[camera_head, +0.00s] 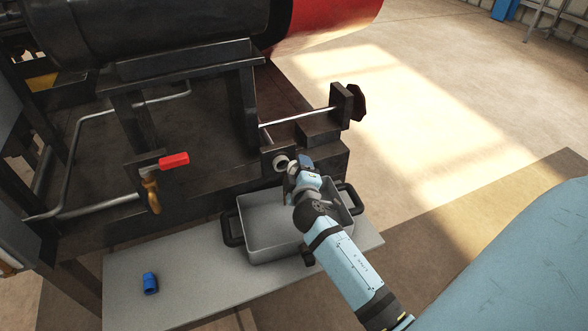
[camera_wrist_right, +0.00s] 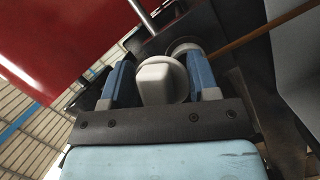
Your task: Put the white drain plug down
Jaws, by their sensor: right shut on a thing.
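The white drain plug (camera_wrist_right: 160,80) is between the two blue fingers of my right gripper (camera_wrist_right: 162,72) in the right wrist view. The gripper is shut on it. In the head view my right gripper (camera_head: 295,170) is close in front of this block, beside the port (camera_head: 281,163) and above the back of the grey tray. The gripper mostly hides the plug there. I cannot tell whether plug and port touch. My left gripper is not in view.
The grey tray (camera_head: 262,254) with black handles stands on a light grey bench (camera_head: 205,290) below the port. A small blue object (camera_head: 150,283) is on the bench at left, with clear surface around it.

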